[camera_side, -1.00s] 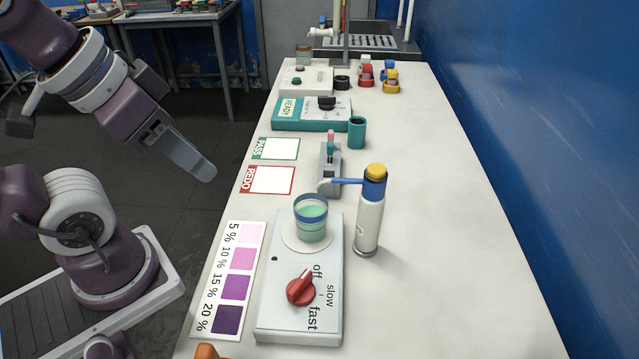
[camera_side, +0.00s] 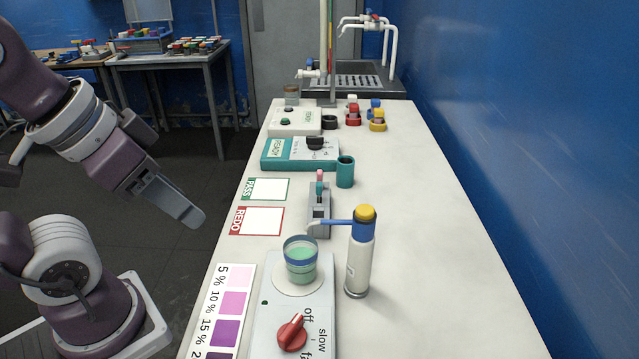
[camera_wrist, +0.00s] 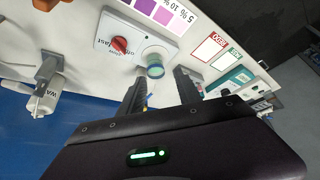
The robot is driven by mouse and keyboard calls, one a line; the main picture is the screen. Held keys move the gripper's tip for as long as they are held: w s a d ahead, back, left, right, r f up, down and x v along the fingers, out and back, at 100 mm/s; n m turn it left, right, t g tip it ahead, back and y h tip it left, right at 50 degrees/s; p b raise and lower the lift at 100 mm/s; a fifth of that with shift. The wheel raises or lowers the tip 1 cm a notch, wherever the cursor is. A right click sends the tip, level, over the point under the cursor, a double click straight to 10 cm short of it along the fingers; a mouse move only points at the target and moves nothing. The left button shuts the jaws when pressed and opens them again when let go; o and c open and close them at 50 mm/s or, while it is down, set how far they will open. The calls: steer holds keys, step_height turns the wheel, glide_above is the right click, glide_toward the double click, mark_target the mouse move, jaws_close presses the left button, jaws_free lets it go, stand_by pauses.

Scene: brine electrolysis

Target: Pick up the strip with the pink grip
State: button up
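The strip with the pink grip (camera_side: 320,174) stands upright in a small grey holder (camera_side: 318,218) on the bench in the side view. A teal-green grip (camera_side: 319,187) shows just in front of it, in the same holder. My gripper (camera_side: 190,213) hangs left of the bench edge in the side view, well away from the holder. In the wrist view the two dark fingers of my gripper (camera_wrist: 161,92) are spread apart, with nothing held between them. The pink grip cannot be made out in the wrist view.
A beaker of green liquid (camera_side: 301,260) stands on the stirrer (camera_side: 268,327). The white bottle with a yellow cap (camera_side: 360,262) has a spout reaching towards the holder. A teal cup (camera_side: 345,172) and teal meter (camera_side: 292,153) stand behind. The bench's right side is clear.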

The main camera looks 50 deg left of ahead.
steer(key=w+a+r+m+y, duration=0.1)
steer(key=w+a+r+m, duration=0.15)
steer(key=w+m, duration=0.5)
steer(key=m+g+y, duration=0.2)
steer(key=m, duration=1.8)
glide_above(320, 171)
steer(key=s, duration=0.2)
step_height(320, 171, down, 16)
steer(key=shift+n, duration=0.25)
steer(key=f, duration=0.2)
steer(key=w+f, duration=0.1)
steer(key=f, duration=0.1)
steer(key=w+f, duration=0.1)
steer(key=f, duration=0.1)
steer(key=shift+f, duration=0.35)
steer(key=shift+s, duration=0.1)
jaws_close()
